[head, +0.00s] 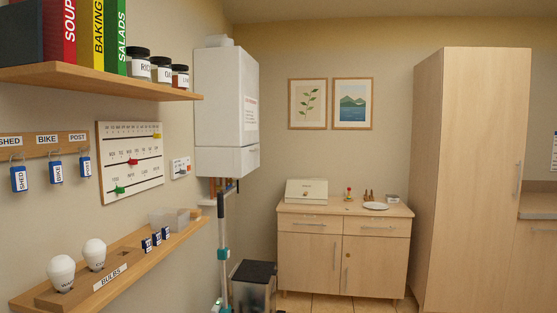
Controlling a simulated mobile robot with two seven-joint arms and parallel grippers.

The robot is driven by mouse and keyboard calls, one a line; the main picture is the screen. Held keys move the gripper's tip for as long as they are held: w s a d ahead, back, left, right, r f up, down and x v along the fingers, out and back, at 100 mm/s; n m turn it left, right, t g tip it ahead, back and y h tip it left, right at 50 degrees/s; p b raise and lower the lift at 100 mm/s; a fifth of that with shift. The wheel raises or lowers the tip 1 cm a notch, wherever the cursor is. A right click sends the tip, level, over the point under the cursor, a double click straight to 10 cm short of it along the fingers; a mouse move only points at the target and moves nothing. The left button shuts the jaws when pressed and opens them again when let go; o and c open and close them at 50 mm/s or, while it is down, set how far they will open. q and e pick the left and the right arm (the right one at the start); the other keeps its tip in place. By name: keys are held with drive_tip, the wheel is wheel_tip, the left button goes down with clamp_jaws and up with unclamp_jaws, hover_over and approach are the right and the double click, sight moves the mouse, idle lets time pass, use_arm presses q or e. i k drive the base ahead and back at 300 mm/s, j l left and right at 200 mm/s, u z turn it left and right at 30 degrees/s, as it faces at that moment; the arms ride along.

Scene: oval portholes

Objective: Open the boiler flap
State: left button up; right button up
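The white boiler (222,100) hangs on the left wall near the far corner, with a label on its right-hand face. Its lower panel, which looks like the flap (224,163), sits below a thin seam and appears closed, flush with the casing above. Pipes (222,187) show just under the boiler. Neither of my grippers is in view.
An upright grey pole with teal parts (223,253) stands below the boiler, beside a dark-lidded bin (253,284). Two wooden shelves (110,84) (130,262) jut from the left wall. A cabinet (342,252) stands at the back, a tall cupboard (466,180) at right.

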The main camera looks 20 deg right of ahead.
sight(251, 161)
drive_tip(key=i+l, duration=0.25)
drive_tip(key=l, duration=0.2)
drive_tip(key=i+l, duration=0.25)
drive_tip(key=l, duration=0.2)
drive_tip(key=i+l, duration=0.25)
drive_tip(key=l, duration=0.15)
drive_tip(key=i+l, duration=0.2)
drive_tip(key=l, duration=0.25)
drive_tip(key=l+z, duration=0.05)
